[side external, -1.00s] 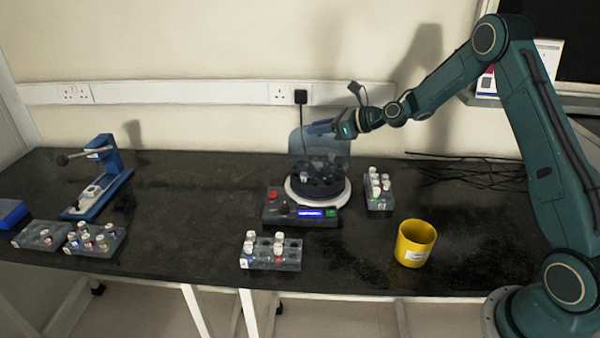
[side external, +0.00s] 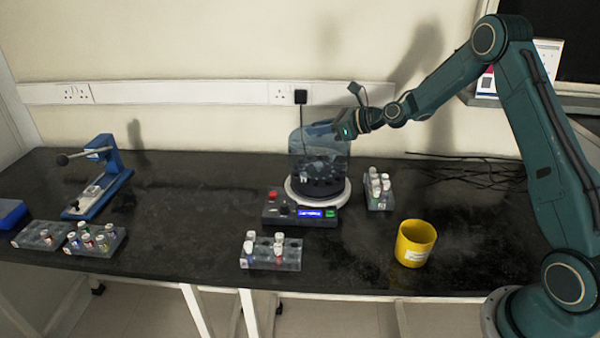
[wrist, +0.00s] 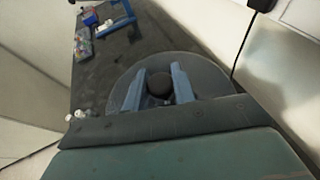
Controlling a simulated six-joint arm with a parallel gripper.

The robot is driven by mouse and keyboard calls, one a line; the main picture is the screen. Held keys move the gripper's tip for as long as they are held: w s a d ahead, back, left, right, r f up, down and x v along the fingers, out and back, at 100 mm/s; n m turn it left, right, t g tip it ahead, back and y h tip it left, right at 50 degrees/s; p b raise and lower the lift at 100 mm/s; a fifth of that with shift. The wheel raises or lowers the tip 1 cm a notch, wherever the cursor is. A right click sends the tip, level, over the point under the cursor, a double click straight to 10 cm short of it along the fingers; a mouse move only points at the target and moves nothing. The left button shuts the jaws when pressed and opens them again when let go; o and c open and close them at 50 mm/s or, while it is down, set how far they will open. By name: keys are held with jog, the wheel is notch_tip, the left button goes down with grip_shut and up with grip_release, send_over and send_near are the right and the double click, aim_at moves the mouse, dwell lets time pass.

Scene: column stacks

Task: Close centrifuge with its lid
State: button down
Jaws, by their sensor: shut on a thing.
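The centrifuge (side external: 300,212) stands on the black bench, with a white ring, a dark rotor holding tubes, and a front panel with a lit blue display and a red button. Its lid (side external: 303,143) is a clear, smoky dome over the rotor; whether its rim touches the ring is hard to tell. In the wrist view the lid (wrist: 123,88) is a round grey disc with a dark round knob (wrist: 159,84). My gripper (wrist: 160,86) has its two blue fingers on either side of the knob and is shut on it. In the side view my gripper (side external: 325,130) is at the lid's top, partly blending with it.
A tube rack (side external: 378,190) stands close right of the centrifuge, another rack (side external: 272,255) in front. A yellow cup (side external: 415,243) is at front right. Blue press-like equipment (side external: 105,180) and more racks (side external: 95,240) are at left. Black cables (side external: 470,172) lie behind right.

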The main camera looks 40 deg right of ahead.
jog(key=shift+f, duration=3.75)
dwell(0.8)
jog(key=c, duration=0.6)
grip_release()
jog(key=shift+r, duration=0.15)
jog(key=shift+r, duration=2.85)
